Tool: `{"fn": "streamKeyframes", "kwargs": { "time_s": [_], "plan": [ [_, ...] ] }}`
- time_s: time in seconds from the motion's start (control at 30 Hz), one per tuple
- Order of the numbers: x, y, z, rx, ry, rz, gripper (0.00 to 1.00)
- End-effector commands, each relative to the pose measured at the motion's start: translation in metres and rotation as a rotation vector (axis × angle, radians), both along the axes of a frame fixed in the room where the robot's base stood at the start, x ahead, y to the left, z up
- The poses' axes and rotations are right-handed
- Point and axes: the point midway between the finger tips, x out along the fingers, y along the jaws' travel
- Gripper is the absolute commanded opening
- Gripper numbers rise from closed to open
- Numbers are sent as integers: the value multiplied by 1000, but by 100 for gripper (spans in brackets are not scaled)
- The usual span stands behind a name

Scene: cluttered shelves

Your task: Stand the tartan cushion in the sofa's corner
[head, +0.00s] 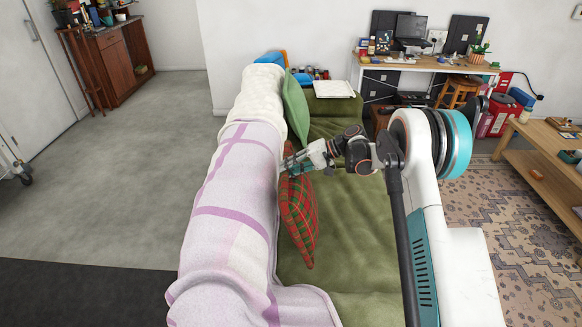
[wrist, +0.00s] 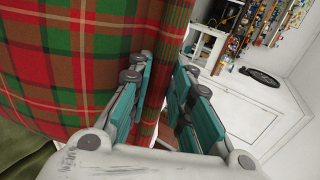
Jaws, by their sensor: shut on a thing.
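The tartan cushion (head: 300,222), red and green plaid, is upright on edge beside the sofa's blanket-draped backrest, above or on the green seat (head: 352,235). Whether its lower edge touches the seat is unclear. My gripper (head: 287,165) is at its top edge and shut on it. In the wrist view the cushion (wrist: 70,60) fills the left side, and a fold of it lies between the teal fingers of my gripper (wrist: 162,85). The green sofa (head: 345,128) has its far corner ahead, where a plain green cushion (head: 295,107) leans on the backrest.
A white and purple blanket (head: 232,190) covers the backrest. A white flat item (head: 334,89) lies on the sofa's far arm. A desk (head: 425,66) stands behind. A wooden coffee table (head: 545,150) is at right. The seat right of the tartan cushion looks bare.

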Motion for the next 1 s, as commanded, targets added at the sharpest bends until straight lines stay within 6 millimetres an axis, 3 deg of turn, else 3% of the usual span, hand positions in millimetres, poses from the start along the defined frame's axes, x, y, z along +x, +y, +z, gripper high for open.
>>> {"fn": "streamKeyframes", "kwargs": {
  "time_s": [0.5,0.7,0.97,1.0],
  "plan": [
    [0,20,-66,-1,-1,0,0],
    [1,24,-77,-1,-1,0,0],
    [1,25,-77,-1,0,0,0],
    [1,25,-77,-1,0,0,28]
  ]
}}
